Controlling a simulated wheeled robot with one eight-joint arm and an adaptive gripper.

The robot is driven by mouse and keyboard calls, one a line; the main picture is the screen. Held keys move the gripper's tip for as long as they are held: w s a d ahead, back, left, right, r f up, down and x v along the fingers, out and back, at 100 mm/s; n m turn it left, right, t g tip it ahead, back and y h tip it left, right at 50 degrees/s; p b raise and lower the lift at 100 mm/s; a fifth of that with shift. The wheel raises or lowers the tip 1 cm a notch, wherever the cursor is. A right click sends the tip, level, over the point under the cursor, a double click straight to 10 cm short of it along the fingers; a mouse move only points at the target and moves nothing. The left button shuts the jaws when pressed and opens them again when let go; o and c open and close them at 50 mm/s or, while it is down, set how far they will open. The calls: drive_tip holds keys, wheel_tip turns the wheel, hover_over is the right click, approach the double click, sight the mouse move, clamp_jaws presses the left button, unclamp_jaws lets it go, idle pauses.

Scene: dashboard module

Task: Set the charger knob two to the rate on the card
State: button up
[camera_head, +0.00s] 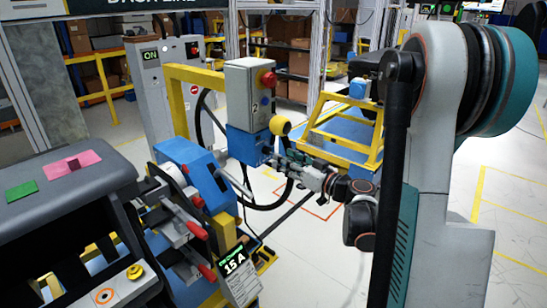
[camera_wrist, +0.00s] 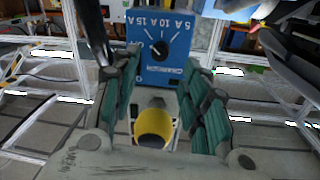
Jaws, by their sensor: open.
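The card (camera_head: 237,270) at the lower middle of the head view reads 15 A. Charger two is a blue box (camera_head: 240,146) below a grey box marked 2. In the wrist view the charger's blue face (camera_wrist: 148,72) shows a dial with 5 A, 10 and 15 A marks. Its black knob (camera_wrist: 160,48) is near the face's middle; I cannot surely tell which mark it points to. My gripper (camera_head: 280,163) is open in front of the charger. Its fingers (camera_wrist: 162,80) stand apart on either side of the blue face, with nothing held; contact with the knob is not visible.
The grey box (camera_head: 248,90) carries a red button (camera_head: 268,79). A yellow round part (camera_head: 280,125) sits close above my gripper. A blue machine with red-handled clamps (camera_head: 195,228) stands at left of the gripper. A black cable hangs below the charger.

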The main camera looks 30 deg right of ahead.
sight(269, 151)
drive_tip(key=b+x, duration=0.1)
drive_tip(key=x, duration=0.5)
drive_tip(key=shift+s, duration=0.1)
clamp_jaws()
